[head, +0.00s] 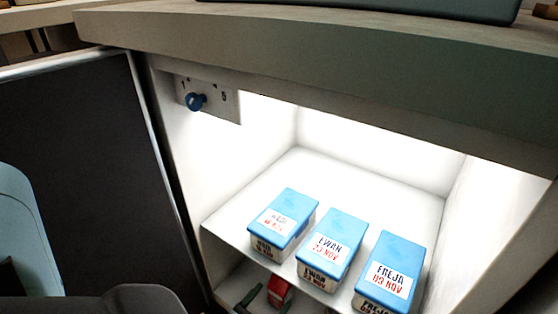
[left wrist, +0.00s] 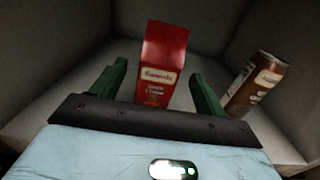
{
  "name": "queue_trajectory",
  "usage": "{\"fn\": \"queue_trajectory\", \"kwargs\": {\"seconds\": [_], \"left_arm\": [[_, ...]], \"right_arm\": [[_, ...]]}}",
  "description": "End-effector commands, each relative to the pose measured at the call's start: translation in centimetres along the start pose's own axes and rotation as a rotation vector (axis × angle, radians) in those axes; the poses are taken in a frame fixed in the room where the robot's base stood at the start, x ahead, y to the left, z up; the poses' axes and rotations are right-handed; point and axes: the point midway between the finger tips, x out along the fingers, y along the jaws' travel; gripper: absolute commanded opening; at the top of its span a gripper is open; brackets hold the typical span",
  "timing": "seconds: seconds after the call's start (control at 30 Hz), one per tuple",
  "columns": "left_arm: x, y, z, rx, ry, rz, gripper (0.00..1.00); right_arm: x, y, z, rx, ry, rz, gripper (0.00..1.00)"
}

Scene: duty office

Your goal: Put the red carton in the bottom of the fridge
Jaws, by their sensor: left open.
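The red carton (left wrist: 166,62) stands upright in the bottom of the fridge in the left wrist view, with a cream label on its front. In the head view, a small part of the red carton (head: 280,292) shows below the shelf edge. My left gripper (left wrist: 159,72) is open, with its green fingers on either side of the carton. I see gaps between the fingers and the carton. The fridge (head: 180,150) is open and lit inside. My right gripper is in neither view.
A brown can (left wrist: 257,85) stands to the right of the carton. The fridge shelf (head: 228,224) above holds three blue-lidded boxes (head: 333,240) with name labels. A blue dial (head: 196,101) sits on the fridge's upper left wall. A counter (head: 330,50) overhangs the top.

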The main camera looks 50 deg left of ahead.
Motion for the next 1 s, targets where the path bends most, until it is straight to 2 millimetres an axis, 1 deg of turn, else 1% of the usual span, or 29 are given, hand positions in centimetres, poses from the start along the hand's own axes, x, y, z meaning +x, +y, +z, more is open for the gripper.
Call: {"fn": "queue_trajectory", "kwargs": {"seconds": [0.03, 0.1, 0.2, 0.3, 0.47, 0.77, 1.0], "left_arm": [[-1.1, 0.0, 0.0, 0.000, 0.003, -0.001, 0.73], [-2.3, 0.0, 0.1, 0.000, 0.002, 0.000, 0.73], [-3.5, 0.0, 0.0, 0.000, 0.002, -0.001, 0.73], [-4.3, -0.1, 0.1, 0.000, 0.000, 0.000, 0.73], [-4.8, 0.0, 0.0, -0.001, -0.001, 0.000, 0.73], [-4.8, 0.0, 0.0, 0.000, 0.000, 0.000, 0.73], [-4.8, 0.0, 0.0, 0.000, 0.000, 0.000, 0.73]], "right_arm": [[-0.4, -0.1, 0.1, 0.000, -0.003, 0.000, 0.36], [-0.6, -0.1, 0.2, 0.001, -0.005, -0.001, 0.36], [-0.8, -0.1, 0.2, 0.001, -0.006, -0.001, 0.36], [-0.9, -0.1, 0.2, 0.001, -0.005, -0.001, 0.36], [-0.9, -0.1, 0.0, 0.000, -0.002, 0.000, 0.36], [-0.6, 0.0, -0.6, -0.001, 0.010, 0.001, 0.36], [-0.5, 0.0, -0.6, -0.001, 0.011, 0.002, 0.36]]}}
